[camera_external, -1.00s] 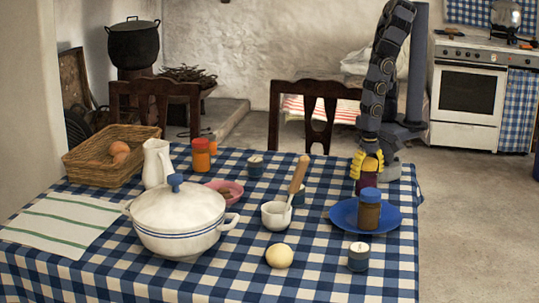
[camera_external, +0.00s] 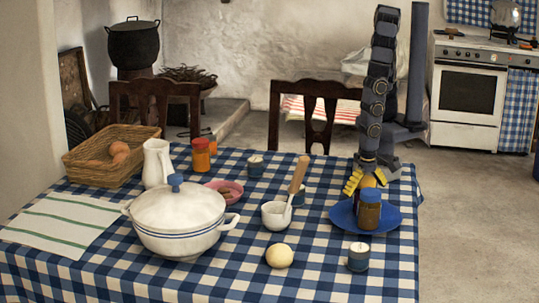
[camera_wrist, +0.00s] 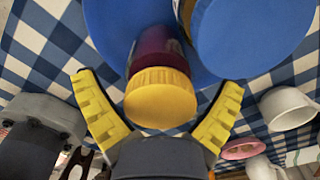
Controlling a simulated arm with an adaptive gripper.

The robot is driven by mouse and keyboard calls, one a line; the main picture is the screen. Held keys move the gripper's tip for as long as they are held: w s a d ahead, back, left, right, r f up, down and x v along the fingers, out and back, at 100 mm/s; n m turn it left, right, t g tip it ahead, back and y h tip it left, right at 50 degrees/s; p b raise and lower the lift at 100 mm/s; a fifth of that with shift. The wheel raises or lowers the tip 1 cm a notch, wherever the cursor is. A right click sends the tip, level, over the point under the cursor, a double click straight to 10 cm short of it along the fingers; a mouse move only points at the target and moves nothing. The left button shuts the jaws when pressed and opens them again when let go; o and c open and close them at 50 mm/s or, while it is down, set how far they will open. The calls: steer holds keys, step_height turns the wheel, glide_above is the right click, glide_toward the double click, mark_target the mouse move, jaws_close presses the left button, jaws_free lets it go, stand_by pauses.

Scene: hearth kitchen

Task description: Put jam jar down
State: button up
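The jam jar has a yellow lid and a dark purple body; it shows in the wrist view (camera_wrist: 160,95), its body over the blue plate (camera_wrist: 108,25). In the external view only its yellow lid (camera_external: 368,181) shows clearly, behind a brown jar with a blue lid (camera_external: 369,212) on the blue plate (camera_external: 339,216). The blue lid (camera_wrist: 250,40) is close beside the jam jar in the wrist view. My gripper (camera_wrist: 160,112) is open, its yellow fingers spread on both sides of the yellow lid with gaps. The jam jar's base is hidden.
A candle in a dark holder (camera_external: 358,257) and a pale round ball (camera_external: 279,256) stand in front. Bare checkered cloth (camera_external: 320,270) lies between the ball and candle.

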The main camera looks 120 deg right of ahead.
stand_by(0.3)
step_height(320, 180, up, 7)
steer(key=shift+w, duration=0.1)
steer(key=shift+r, duration=0.4)
steer(key=shift+d, duration=0.1)
steer(key=s+d+r+n, duration=0.5)
steer(key=d+r+n, duration=0.3)
steer(key=d+n, duration=0.1)
steer(key=s+d+r+n+g, duration=0.1)
steer(key=s+d+r+n, duration=0.5)
steer(key=d+r+n, duration=0.3)
steer(key=shift+s+d+r+g, duration=0.2)
steer(key=shift+d+r+g, duration=0.1)
steer(key=shift+d, duration=0.5)
steer(key=shift+a+f, duration=0.1)
steer(key=shift+f, duration=0.15)
